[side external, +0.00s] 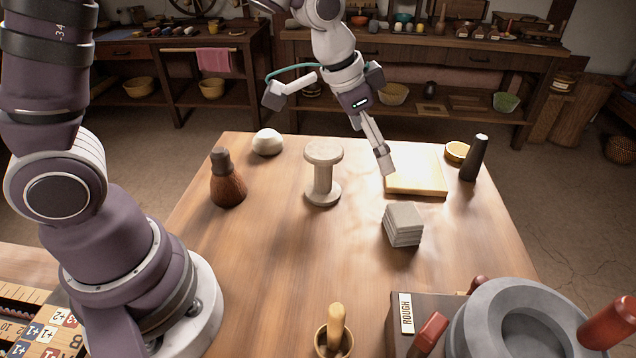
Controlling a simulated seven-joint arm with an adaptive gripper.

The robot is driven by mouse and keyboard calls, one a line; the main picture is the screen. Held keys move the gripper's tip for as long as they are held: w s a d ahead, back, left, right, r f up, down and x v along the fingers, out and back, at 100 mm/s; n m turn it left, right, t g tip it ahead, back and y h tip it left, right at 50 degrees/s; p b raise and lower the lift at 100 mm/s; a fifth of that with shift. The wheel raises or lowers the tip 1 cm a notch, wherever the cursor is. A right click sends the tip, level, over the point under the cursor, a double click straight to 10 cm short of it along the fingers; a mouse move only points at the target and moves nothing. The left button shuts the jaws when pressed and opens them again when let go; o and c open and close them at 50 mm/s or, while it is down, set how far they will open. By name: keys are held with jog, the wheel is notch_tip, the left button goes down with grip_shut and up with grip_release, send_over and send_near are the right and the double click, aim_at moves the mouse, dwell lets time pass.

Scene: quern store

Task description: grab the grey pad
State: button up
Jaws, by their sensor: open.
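The grey pad (402,224) looks like a small block of several stacked square grey layers. It sits on the wooden table (270,255), right of the table's middle. My gripper (386,165) points down above the table, behind and above the grey pad in the picture, and apart from it. It is open, with nothing seen between its fingers. The fingers are seen nearly edge-on, so the gap between them is hard to make out.
A pale spool (322,172) stands left of the pad. A yellow board (415,180), a dark upright cylinder (474,160) and a yellow round dish (457,152) are behind it. A brown bottle (227,182), white lump (267,142), small pestle cup (334,340) and stone quern (530,325) stand around.

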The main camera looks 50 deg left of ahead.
aim_at(404, 214)
jog(key=shift+m+h, duration=0.3)
jog(key=shift+m, duration=0.3)
jog(key=x, duration=1)
jog(key=d+x, duration=0.1)
jog(key=x, duration=0.4)
jog(key=shift+w+f, duration=0.15)
jog(key=shift+w, duration=0.05)
jog(key=c, duration=1.2)
